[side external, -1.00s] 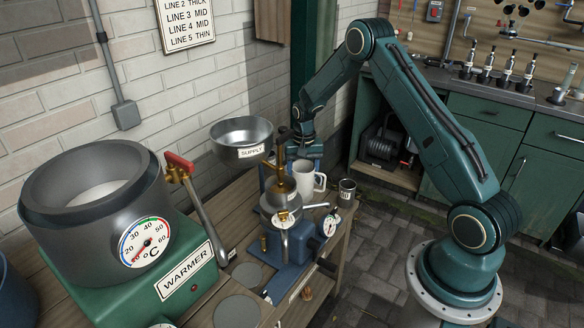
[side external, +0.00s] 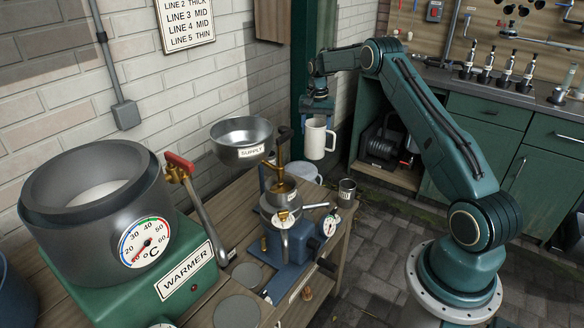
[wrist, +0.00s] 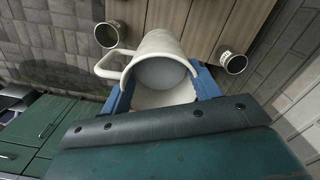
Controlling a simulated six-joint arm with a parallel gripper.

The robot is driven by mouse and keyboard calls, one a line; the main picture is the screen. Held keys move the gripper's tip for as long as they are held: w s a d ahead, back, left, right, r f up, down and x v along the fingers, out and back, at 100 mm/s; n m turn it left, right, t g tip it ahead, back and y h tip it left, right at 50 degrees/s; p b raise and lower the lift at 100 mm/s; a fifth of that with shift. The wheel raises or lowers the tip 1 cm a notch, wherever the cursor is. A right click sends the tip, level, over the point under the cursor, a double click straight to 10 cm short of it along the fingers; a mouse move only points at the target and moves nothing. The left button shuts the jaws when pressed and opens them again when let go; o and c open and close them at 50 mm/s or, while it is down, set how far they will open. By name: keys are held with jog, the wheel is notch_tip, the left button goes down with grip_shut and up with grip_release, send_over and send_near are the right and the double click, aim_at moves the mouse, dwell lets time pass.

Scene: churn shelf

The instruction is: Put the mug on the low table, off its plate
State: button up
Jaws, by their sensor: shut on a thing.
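A white mug (side external: 316,140) hangs upright in my gripper (side external: 318,108), above the far end of the wooden bench. In the wrist view, the mug (wrist: 165,45) sits between the blue jaws (wrist: 161,92), with its handle to the left. The jaws are shut on it. A pale rounded thing (side external: 304,171) lies below the mug on the bench, partly hidden by the machine; I cannot tell if it is the plate. No low table can be told apart from the wooden bench (side external: 338,232).
A small labelled metal cup (side external: 347,191) stands at the bench's far right. The machine with the supply bowl (side external: 241,139) stands close by on the left. The warmer (side external: 100,215) fills the near left. The brick wall runs behind.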

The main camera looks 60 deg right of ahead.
jog(key=shift+s+d+r+m, duration=0.1)
jog(key=shift+d+r+m, duration=0.2)
jog(key=shift+d+r, duration=0.8)
jog(key=shift+d+f, duration=0.1)
jog(key=shift+f, duration=0.15)
notch_tip(320, 180, down, 16)
jog(key=shift+r, duration=0.25)
jog(key=shift+f, duration=0.1)
jog(key=shift+f, duration=2.05)
jog(key=shift+f, duration=0.15)
jog(key=o, duration=1.7)
